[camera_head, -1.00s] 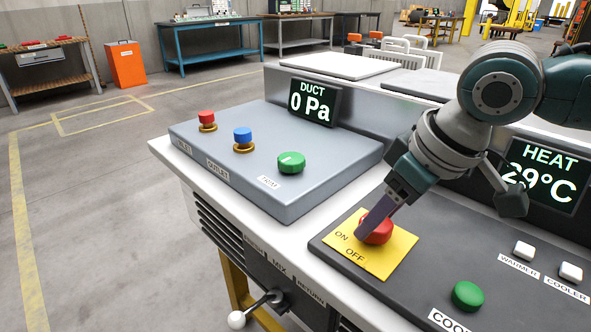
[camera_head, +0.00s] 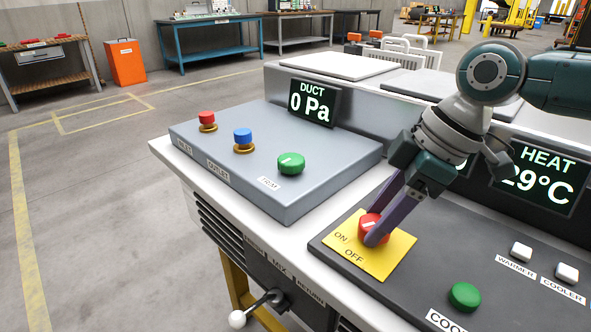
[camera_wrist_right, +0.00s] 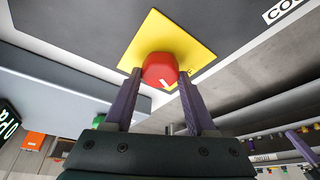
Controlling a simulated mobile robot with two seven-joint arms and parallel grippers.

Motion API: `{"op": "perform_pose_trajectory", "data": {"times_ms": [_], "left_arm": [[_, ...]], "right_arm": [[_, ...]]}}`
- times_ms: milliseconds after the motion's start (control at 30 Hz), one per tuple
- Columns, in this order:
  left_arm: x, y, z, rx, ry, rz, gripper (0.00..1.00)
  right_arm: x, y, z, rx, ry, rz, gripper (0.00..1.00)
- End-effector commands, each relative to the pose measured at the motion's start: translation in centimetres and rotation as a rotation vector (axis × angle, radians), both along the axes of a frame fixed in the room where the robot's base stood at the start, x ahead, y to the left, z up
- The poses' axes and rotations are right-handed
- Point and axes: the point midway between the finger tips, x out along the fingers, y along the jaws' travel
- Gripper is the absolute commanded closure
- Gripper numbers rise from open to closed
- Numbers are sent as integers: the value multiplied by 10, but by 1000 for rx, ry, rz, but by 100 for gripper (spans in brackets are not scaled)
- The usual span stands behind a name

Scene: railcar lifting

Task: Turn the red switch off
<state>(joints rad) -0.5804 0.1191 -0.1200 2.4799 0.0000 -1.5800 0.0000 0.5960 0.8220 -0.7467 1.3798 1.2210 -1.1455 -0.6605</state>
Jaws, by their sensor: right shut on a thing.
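The red switch (camera_head: 370,221) is a round knob with a white mark, on a yellow plate (camera_head: 392,252) labelled ON and OFF. Its mark faces the ON side in the head view. My right gripper (camera_head: 374,227) reaches down from the upper right, with its purple fingers on either side of the knob, shut on it. In the right wrist view the red switch (camera_wrist_right: 160,68) sits between the fingertips of my right gripper (camera_wrist_right: 160,76), its white mark showing.
A green knob (camera_head: 466,296) and two white buttons, warmer (camera_head: 521,252) and cooler (camera_head: 567,273), sit on the same dark panel. A HEAT display (camera_head: 545,177) stands behind. A grey panel (camera_head: 330,176) with red, blue and green controls is to the left.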

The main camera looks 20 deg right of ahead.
Motion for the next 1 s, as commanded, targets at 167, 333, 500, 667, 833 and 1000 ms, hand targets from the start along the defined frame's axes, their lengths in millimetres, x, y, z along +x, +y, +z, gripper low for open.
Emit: {"op": "perform_pose_trajectory", "data": {"times_ms": [167, 333, 500, 667, 833, 1000], "left_arm": [[0, 0, -14, 0, 0, 0, 100], [0, 0, -23, 0, -1, 0, 100], [0, 0, -29, 0, -1, 0, 100], [0, 0, -33, 0, -1, 0, 100], [0, 0, -34, 0, -1, 0, 100], [0, 0, -34, 0, -1, 0, 100]], "right_arm": [[2, 0, -3, 3, -1, 155, 99], [2, 0, -3, 2, -2, 282, 99], [2, 0, -2, 0, -2, 377, 99], [2, -1, -1, -1, -2, 433, 99], [2, -1, -1, -1, -1, 464, 99], [2, -1, 0, -2, -2, 473, 99]]}}
